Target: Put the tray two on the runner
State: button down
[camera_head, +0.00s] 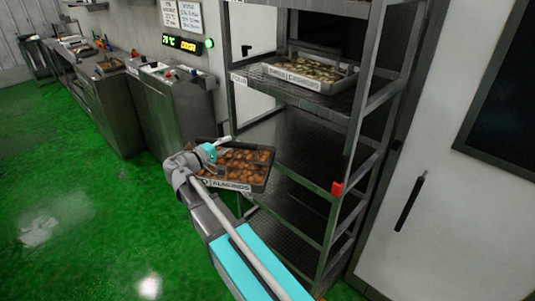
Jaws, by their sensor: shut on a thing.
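A dark tray of brown nuts (262,187) is at the middle, with a front label that reads "ALMONDS" after a partly hidden word. My gripper (212,152), with a cyan part, is shut on the left part of this tray and holds it up in front of the rack's left side. The finger contact is too small to see clearly. The tray looks roughly level. The metal rack (362,115) stands to the right, with several shelf levels. A second tray (318,84) of pale nuts, labelled "CASHEWS", sits on an upper level. I cannot tell which level is the runner.
The levels below the cashew tray look empty (285,140). A steel control cabinet (172,105) stands left, with counters beyond. A white door with a dark handle (410,203) is at right. Green floor (90,210) is open at left.

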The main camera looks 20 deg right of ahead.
jog(key=shift+d, duration=0.3)
jog(key=x, duration=1.6)
jog(key=shift+d, duration=0.3)
jog(key=shift+w, duration=0.1)
jog(key=shift+w+d+f+b, duration=0.1)
jog(key=shift+d+f+b, duration=0.2)
jog(key=shift+f+b, duration=0.6)
jog(key=shift+w+d+f+b, duration=0.1)
jog(key=shift+d+f+b, duration=0.2)
jog(key=shift+f+b, duration=0.55)
jog(key=shift+c, duration=2.3)
grip_release()
